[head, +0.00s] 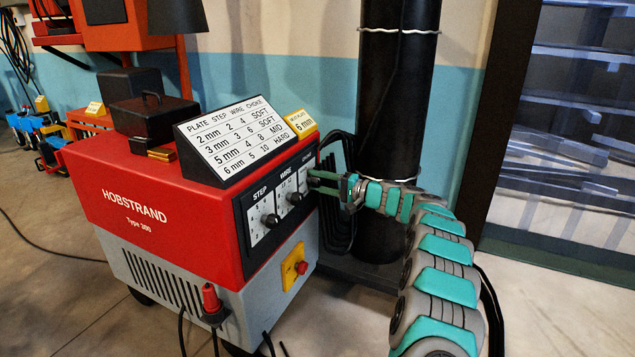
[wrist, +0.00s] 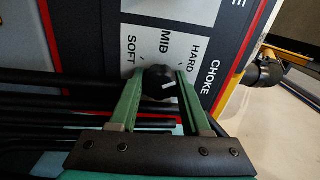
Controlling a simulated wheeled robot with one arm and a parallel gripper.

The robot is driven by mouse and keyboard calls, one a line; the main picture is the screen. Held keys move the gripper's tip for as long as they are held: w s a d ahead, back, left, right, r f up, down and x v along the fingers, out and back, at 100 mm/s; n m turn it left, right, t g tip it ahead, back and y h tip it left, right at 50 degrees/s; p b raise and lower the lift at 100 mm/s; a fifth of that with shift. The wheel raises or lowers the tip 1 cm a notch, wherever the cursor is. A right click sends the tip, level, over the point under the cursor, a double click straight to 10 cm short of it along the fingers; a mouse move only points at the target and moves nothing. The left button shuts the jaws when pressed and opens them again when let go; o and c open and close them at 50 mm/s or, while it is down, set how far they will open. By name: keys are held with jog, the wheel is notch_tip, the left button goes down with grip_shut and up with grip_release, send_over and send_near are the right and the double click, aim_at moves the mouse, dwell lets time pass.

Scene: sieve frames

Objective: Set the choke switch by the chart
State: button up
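The choke switch is a black knob (wrist: 158,82) on a white panel marked SOFT, MID and HARD (wrist: 199,52), in the wrist view. A small white mark shows on the knob's right side; I cannot tell for sure which label it points at. My gripper (wrist: 160,76) has its two green fingers on either side of the knob, appearing to touch it. In the head view my gripper (head: 316,182) reaches the panel's right end and hides the knob. The chart (head: 232,137) sits on the red welder (head: 150,215); its 6 mm row ends in HARD. A yellow tag (head: 301,122) reads 6 mm.
The STEP knob (head: 270,220) and WIRE knob (head: 295,198) sit left of my gripper. A yellow plate with a red button (head: 301,267) is below. A black pipe (head: 390,120) and coiled cables (head: 337,200) stand behind my arm. Open floor lies in front.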

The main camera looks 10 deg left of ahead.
jog(key=o, duration=0.4)
jog(key=v, duration=0.7)
jog(key=shift+s+d, duration=0.1)
jog(key=shift+d, duration=0.3)
jog(key=shift+r, duration=0.1)
